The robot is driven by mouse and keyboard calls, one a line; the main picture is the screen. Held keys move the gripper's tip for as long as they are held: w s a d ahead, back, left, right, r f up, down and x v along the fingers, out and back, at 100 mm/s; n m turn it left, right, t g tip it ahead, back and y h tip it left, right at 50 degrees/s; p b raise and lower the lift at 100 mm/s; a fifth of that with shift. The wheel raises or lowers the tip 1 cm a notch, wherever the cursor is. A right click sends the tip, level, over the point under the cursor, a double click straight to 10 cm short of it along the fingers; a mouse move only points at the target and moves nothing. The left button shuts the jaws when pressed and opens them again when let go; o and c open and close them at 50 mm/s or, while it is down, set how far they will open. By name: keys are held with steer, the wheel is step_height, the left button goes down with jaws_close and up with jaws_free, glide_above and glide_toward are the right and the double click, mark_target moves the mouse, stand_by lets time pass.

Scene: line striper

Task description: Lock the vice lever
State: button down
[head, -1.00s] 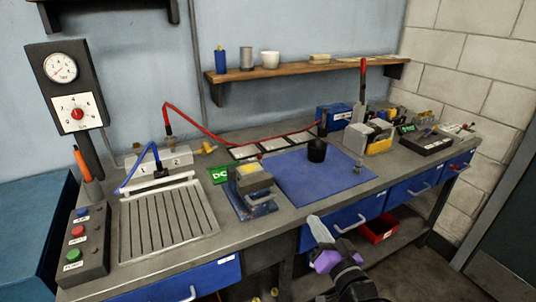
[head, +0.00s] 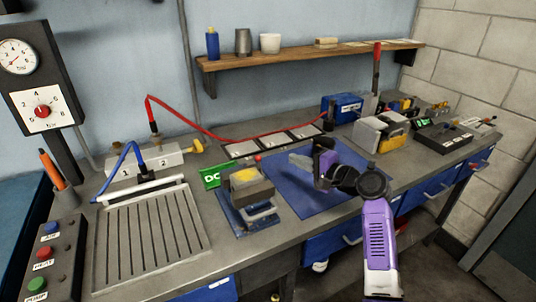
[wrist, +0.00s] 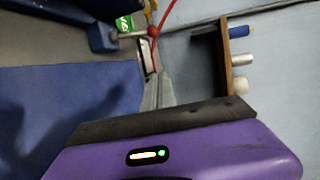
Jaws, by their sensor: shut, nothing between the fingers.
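The vice (head: 248,198) stands on the bench at the left edge of the blue mat, with a blue base and a grey and yellow block on top. A small red ball (head: 257,158) shows just behind it. In the wrist view, the red ball (wrist: 152,31) tips a grey lever rod (wrist: 130,35) that reaches out from a blue part (wrist: 101,38). My gripper (head: 296,160) is shut and empty above the mat, right of the vice and apart from it. Its grey fingers (wrist: 158,92) also show in the wrist view, apart from the ball.
A red cable (head: 190,128) arches behind the vice to the blue box (head: 343,107). A slatted tray (head: 150,240) lies left. The blue mat (head: 300,196) has bare room in front of my gripper.

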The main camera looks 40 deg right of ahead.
steer(key=shift+a, duration=0.1)
stand_by(0.3)
steer(key=w, duration=0.3)
steer(key=w+f, duration=0.1)
steer(key=w, duration=0.5)
steer(key=shift+w+f+p, duration=0.2)
steer(key=shift+f+p, duration=0.15)
steer(key=shift+f, duration=0.05)
steer(key=shift+w+a, duration=0.2)
steer(key=shift+a, duration=0.05)
steer(key=shift+s+a+r+p, duration=0.1)
steer(key=shift+s+a+p, duration=0.15)
steer(key=shift+a, duration=0.3)
steer(key=shift+s+a+r+p, duration=0.1)
steer(key=shift+s+a+p, duration=0.1)
steer(key=shift+a+p, duration=0.3)
steer(key=shift+s+a+p, duration=0.2)
steer(key=shift+a, duration=0.4)
steer(key=shift+f+b, duration=0.2)
steer(key=shift+b, duration=0.45)
steer(key=shift+s+r+t+b, duration=0.15)
steer(key=shift+t+b, duration=0.15)
steer(key=shift+b, duration=0.05)
